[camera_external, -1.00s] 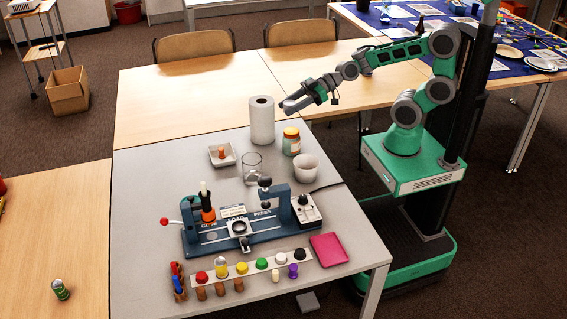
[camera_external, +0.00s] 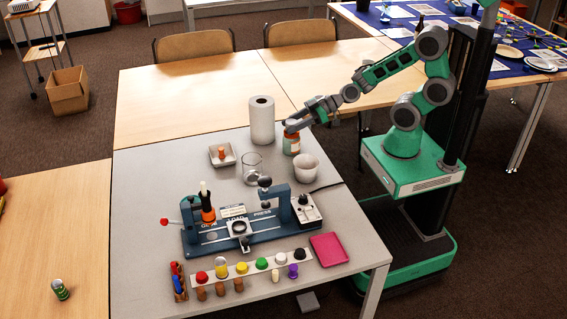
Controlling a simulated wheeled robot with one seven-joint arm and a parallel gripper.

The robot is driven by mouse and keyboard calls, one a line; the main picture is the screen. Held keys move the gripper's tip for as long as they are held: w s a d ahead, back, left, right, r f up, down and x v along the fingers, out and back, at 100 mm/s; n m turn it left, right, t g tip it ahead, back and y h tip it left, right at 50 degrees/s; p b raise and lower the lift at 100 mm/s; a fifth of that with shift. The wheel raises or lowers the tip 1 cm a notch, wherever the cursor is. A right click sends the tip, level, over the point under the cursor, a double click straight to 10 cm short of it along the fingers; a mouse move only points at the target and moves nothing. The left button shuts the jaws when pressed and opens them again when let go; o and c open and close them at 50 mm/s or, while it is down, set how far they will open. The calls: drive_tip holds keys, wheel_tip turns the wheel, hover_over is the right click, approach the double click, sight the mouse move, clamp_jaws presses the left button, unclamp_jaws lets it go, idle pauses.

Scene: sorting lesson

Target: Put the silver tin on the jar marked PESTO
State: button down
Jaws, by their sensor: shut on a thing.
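The jar (camera_external: 291,145) stands near the back right of the grey table, with an orange lid and a pale greenish body. Its label is too small to read. My gripper (camera_external: 290,125) is right at the top of this jar and covers part of its lid. It is shut on a small greyish thing, which looks like the silver tin, mostly hidden by the fingers. I cannot tell whether the tin touches the lid. No other silver tin is clearly visible on the table.
A paper roll (camera_external: 262,120) stands close behind the jar on the left. A white bowl (camera_external: 306,168), a glass beaker (camera_external: 252,167) and a white dish (camera_external: 222,155) are nearby. A blue press (camera_external: 235,232) and a pink tray (camera_external: 329,248) lie further forward.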

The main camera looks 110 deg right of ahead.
drive_tip(key=shift+f, duration=0.25)
drive_tip(key=c, duration=0.8)
unclamp_jaws()
drive_tip(key=shift+r, duration=0.1)
